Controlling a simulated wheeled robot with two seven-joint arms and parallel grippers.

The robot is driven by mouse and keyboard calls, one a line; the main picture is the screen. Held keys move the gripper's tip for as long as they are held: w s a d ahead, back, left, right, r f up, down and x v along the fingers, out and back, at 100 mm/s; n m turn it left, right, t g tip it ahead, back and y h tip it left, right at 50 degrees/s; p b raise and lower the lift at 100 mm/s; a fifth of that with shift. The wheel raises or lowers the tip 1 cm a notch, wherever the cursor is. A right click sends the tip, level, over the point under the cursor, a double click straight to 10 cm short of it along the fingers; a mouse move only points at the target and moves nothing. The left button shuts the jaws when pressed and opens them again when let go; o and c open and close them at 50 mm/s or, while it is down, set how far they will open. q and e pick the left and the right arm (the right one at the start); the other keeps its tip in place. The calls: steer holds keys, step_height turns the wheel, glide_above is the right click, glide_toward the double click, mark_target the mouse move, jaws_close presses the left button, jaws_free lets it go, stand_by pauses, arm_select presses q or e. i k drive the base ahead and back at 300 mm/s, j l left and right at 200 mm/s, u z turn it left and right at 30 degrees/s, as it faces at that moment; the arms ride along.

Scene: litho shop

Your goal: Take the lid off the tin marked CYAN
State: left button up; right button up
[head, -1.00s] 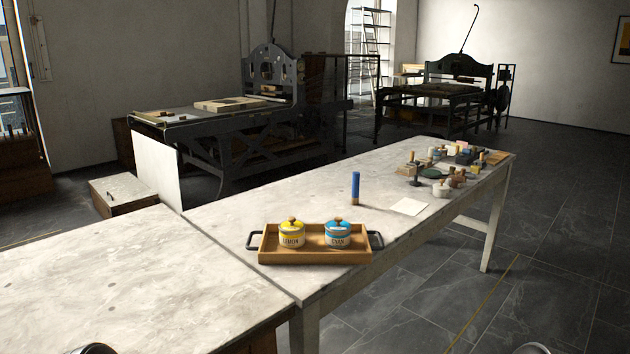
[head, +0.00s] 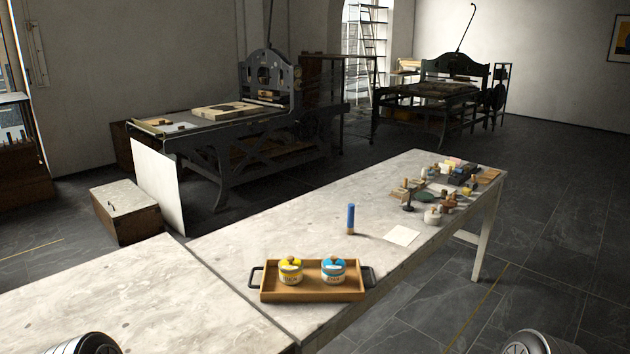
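The cyan tin (head: 333,272) is a small white pot with a blue lid and a wooden knob; its lid is on. It stands upright in the right half of a wooden tray (head: 312,295) with dark handles. A similar tin with a yellow lid (head: 290,271) stands to its left in the same tray, lid on. At the bottom edge of the head view, rounded metal parts of my arms show at left and right. My gripper fingers are not visible, and nothing of mine touches the tins.
The tray sits near the front edge of a long pale table (head: 230,256). Several small tools and pots crowd the far end. Another pale tabletop (head: 140,300) adjoins at left.

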mark_target(333, 264)
steer(key=i+l+u, duration=0.1)
steer(key=u, duration=0.35)
steer(key=l+u, duration=0.25)
steer(key=u, duration=0.2)
steer(key=l+u, duration=0.2)
steer(key=u, duration=0.2)
steer(key=l+u, duration=0.2)
steer(key=u, duration=0.25)
steer(key=l+u, duration=0.1)
steer(key=l, duration=0.3)
steer(key=k+l+u, duration=0.1)
steer(key=l, duration=0.3)
steer(key=k+l+u, duration=0.1)
steer(key=l, duration=0.25)
steer(key=k+l+u, duration=0.1)
steer(key=l, duration=0.3)
